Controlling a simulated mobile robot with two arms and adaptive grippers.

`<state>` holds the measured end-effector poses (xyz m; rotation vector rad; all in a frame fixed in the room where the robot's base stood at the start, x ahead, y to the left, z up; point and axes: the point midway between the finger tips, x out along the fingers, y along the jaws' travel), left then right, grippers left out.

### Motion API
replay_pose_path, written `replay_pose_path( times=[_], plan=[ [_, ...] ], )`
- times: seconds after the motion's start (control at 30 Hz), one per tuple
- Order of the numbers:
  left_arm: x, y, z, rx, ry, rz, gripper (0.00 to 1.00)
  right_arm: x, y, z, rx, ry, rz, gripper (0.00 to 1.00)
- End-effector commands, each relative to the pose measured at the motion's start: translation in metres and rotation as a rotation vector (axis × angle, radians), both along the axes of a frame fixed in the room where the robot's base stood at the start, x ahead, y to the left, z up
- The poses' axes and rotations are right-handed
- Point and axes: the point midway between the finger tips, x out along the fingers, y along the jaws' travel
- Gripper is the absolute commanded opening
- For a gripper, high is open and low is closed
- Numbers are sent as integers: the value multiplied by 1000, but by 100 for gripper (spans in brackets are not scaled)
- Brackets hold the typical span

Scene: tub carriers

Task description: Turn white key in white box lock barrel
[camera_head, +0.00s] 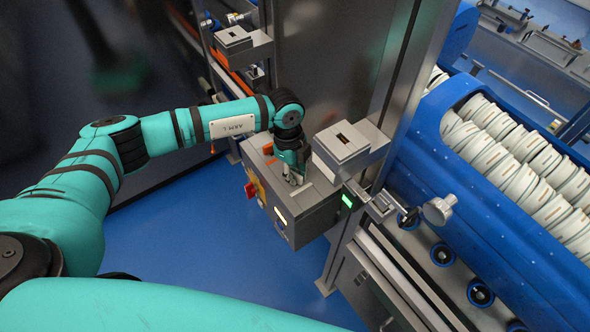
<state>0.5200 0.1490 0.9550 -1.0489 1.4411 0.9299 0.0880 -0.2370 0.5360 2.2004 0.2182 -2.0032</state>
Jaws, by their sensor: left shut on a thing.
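My left gripper (293,174) points down at the top of a pale grey-white control box (313,197). Its fingers are shut on a small whitish piece that looks like the white key (293,181), mostly covered by the fingers. The lock barrel is hidden under the fingertips, so I cannot tell how far the key sits in it or which way it is turned. The box has a red knob on its left side and lit panels on its front. My right gripper is out of view.
A grey box with a slotted top (342,141) stands close to the right of my left gripper. A metal post rises behind it. A blue carrier with rows of white tubs (440,112) fills the right. Blue floor (215,240) is open in front.

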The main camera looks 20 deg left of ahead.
Motion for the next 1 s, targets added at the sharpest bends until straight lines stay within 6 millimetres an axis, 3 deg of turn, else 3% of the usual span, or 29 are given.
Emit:
replay_pose_path(
  times=[0.47,1.0],
  plan=[
    [0,0,1,0,0,62,0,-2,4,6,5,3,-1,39],
    [0,0,1,1,1,391,0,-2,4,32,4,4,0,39]
  ],
)
